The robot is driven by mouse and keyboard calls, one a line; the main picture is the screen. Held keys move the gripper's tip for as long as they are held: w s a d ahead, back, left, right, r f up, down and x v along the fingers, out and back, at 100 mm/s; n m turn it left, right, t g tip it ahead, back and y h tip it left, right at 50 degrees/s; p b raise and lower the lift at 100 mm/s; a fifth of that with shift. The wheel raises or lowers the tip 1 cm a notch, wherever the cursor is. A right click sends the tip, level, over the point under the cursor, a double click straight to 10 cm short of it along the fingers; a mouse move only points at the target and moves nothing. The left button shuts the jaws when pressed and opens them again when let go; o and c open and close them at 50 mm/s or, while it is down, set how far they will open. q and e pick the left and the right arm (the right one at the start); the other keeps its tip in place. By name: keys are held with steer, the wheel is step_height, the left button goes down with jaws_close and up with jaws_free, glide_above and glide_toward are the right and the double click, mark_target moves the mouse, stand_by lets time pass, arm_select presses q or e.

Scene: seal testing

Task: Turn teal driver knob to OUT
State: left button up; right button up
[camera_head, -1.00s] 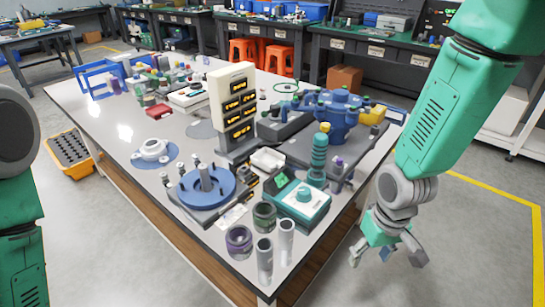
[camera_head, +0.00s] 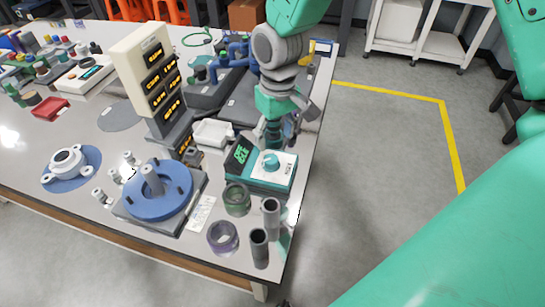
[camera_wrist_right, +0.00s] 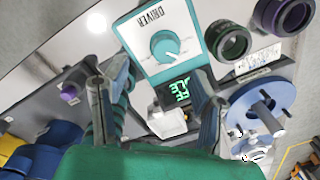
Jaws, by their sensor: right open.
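The driver (camera_head: 284,183) is a teal box with a white top panel and a lit green display, near the table's front right corner. Its teal round knob (camera_head: 271,162) stands on the panel. In the right wrist view the knob (camera_wrist_right: 165,47) has a pale pointer line toward the lower right, and the panel reads DRIVER; I cannot make out an OUT mark. My right gripper (camera_head: 285,125) is just behind the driver, open and empty. In the wrist view the fingers (camera_wrist_right: 155,88) are spread, with the knob beyond the gap, untouched. My left gripper is not in view.
A green ring (camera_head: 237,199), a purple ring (camera_head: 223,238) and grey cylinders (camera_head: 259,248) stand in front of the driver. A blue round fixture (camera_head: 158,193) and a tall display tower (camera_head: 150,75) are left. A white tray (camera_head: 212,133) lies behind. Open floor lies right.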

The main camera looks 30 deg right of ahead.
mark_target(271, 158)
steer(key=f, duration=0.2)
steer(key=a+f, duration=0.1)
steer(key=a+f+b, duration=0.1)
steer(key=f, duration=0.1)
steer(key=shift+f, duration=0.35)
steer(key=shift+d+f, duration=0.35)
steer(key=shift+f, duration=0.2)
steer(key=shift+d+f, duration=0.15)
steer(key=shift+d, duration=0.35)
steer(key=shift+a, duration=0.4)
steer(key=c, duration=1.1)
steer(key=shift+a, duration=0.25)
steer(key=shift+c, duration=0.3)
steer(key=o, duration=1.2)
steer(key=shift+d, duration=0.15)
steer(key=shift+c, duration=0.2)
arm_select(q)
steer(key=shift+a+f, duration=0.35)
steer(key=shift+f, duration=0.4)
arm_select(e)
steer(key=shift+d, duration=0.1)
